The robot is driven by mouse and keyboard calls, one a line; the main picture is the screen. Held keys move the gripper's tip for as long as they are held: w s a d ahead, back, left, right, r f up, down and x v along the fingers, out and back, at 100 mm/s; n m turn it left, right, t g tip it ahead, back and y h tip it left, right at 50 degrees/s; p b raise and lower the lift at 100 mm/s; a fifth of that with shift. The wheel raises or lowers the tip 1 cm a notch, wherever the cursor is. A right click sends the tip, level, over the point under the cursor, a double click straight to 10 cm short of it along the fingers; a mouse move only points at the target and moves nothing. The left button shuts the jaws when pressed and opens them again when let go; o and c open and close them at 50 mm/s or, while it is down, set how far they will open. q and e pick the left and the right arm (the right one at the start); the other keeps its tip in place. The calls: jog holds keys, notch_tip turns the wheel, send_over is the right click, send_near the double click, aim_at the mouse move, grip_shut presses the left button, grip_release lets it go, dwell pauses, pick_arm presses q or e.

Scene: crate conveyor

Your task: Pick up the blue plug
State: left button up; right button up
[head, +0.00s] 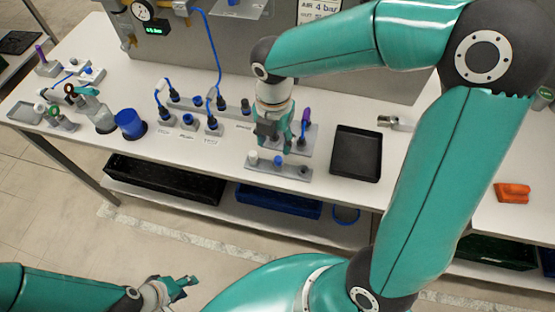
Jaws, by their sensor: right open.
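A small blue plug (278,160) stands in a grey strip holder (291,171) near the front edge of the table. A white plug (252,157) stands to its left in the same holder. My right gripper (273,145) is open and points down just above and behind the holder, close to the blue plug; I cannot see whether it touches anything. My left gripper (184,287) hangs in front of the table, low and far from the plug; its finger opening is too small to tell.
An empty black tray (356,154) lies right of the holder. Behind my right gripper stands a purple-topped plug (306,115). Blue-cabled connectors (188,120) and a blue cup (130,124) stand to the left. An orange block (512,193) lies far right.

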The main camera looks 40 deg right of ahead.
aim_at(278, 159)
jog(key=f, duration=0.6)
jog(key=shift+s+d+p, duration=0.3)
jog(key=shift+s+d, duration=0.05)
jog(key=shift+s, duration=0.05)
jog(key=shift+f, duration=0.3)
jog(key=shift+c, duration=0.2)
jog(key=c, duration=0.9)
